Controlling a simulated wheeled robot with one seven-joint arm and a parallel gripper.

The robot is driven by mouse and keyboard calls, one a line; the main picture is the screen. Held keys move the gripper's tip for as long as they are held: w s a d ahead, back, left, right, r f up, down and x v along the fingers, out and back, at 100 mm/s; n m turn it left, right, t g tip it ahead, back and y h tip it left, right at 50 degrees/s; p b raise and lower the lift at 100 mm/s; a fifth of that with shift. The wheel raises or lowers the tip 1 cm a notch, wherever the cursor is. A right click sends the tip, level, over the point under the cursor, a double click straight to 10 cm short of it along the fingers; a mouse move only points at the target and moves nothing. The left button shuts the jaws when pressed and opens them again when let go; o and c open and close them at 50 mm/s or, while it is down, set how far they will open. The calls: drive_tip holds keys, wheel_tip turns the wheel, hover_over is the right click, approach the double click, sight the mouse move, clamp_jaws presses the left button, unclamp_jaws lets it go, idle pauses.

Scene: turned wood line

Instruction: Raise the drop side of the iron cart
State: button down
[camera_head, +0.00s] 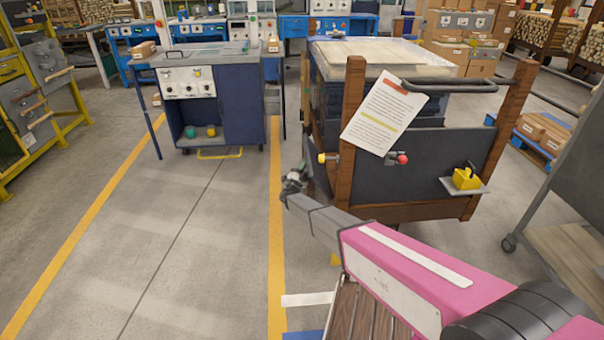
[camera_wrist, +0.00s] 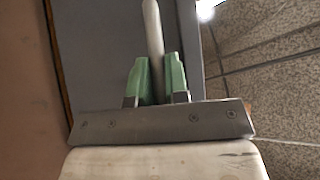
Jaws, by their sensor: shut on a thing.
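The cart (camera_head: 420,211) stands right of centre in the head view, with brown posts and a dark grey end panel. My gripper (camera_head: 294,181) is low at the cart's left side, where its jaws are too small to make out. In the wrist view, my gripper's green fingers (camera_wrist: 158,85) are closed on either side of a pale round bar (camera_wrist: 152,30). A flat dark grey panel (camera_wrist: 100,45) lies behind the bar. The head view shows the cart's left side only edge-on, so the drop side's angle cannot be told.
A printed sheet (camera_head: 382,115) hangs on the cart's near left post. A yellow block (camera_head: 466,179) sits on a small shelf on the end panel. A blue cabinet (camera_head: 240,110) stands to the left. The floor (camera_head: 190,230) between it and my arm is clear.

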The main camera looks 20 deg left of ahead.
sight(315, 161)
drive_tip(key=d+r+m+g, duration=0.1)
drive_tip(key=m, duration=0.1)
drive_tip(key=w+d+r+m+g+h, duration=0.1)
drive_tip(key=d+r+m+g+h, duration=0.1)
drive_tip(key=m, duration=0.1)
drive_tip(key=shift+w+d+r+m+g, duration=0.15)
drive_tip(key=shift+d+r+m+g, duration=0.15)
drive_tip(key=shift+d+g, duration=0.1)
drive_tip(key=shift+w+d+r, duration=0.25)
drive_tip(key=shift+w+d, duration=0.1)
drive_tip(key=shift+d, duration=0.45)
drive_tip(key=c, duration=1.1)
unclamp_jaws()
drive_tip(key=v, duration=1)
drive_tip(key=shift+s, duration=0.35)
